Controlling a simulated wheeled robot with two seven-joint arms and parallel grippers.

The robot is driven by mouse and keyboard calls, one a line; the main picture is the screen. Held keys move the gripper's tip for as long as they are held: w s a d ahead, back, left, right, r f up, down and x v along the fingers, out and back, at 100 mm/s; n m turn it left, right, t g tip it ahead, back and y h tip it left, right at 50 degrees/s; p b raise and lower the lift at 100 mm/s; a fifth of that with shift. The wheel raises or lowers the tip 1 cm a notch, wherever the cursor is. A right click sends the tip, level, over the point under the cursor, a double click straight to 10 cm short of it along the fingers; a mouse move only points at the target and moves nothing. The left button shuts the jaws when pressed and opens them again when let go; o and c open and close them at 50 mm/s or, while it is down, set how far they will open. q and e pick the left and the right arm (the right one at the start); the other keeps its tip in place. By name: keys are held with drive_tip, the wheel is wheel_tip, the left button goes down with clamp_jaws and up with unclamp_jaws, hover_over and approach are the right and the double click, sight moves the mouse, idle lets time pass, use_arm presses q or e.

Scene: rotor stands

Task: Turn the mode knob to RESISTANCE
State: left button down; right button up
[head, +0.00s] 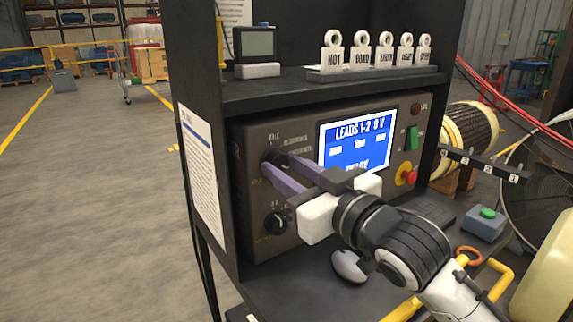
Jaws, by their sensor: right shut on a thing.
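The mode knob (270,157) is a dark round knob at the upper left of the grey tester panel (249,135). My right gripper (277,172) reaches in from the lower right, with its two purple fingers shut on the knob. The fingers hide part of the knob and some of the labels around it, and the lettering is too small to read for its setting. The blue screen (350,133) reads "LEADS 1-2 0 V", with its lower line partly covered by my gripper. My left gripper is not in view.
A second dark knob (276,223) sits below. A red button (410,177) and green switch (411,138) are on the panel's right. A mouse (349,266) lies on the shelf below. Hanging tags (361,58) stand above. Open floor lies left.

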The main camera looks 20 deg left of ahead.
drive_tip(key=shift+r+n+p, duration=0.1)
drive_tip(key=shift+n+p, duration=0.55)
drive_tip(key=shift+n, duration=0.15)
drive_tip(key=shift+n+p, duration=0.35)
drive_tip(key=shift+n, duration=0.05)
drive_tip(key=shift+n+p, duration=0.7)
drive_tip(key=shift+n, duration=0.2)
drive_tip(key=n+p, duration=0.2)
drive_tip(key=shift+n, duration=0.4)
drive_tip(key=n+p, duration=0.1)
drive_tip(key=n, duration=0.1)
drive_tip(key=shift+n+p, duration=0.3)
drive_tip(key=n+p, duration=0.2)
drive_tip(key=n, duration=0.1)
drive_tip(key=shift+w+n, duration=0.1)
drive_tip(key=shift+n, duration=0.2)
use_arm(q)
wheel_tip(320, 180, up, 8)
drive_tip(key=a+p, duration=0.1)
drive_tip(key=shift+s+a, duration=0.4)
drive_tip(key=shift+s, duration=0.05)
use_arm(e)
drive_tip(key=shift+n, duration=1.6)
use_arm(q)
drive_tip(key=shift+p, duration=0.35)
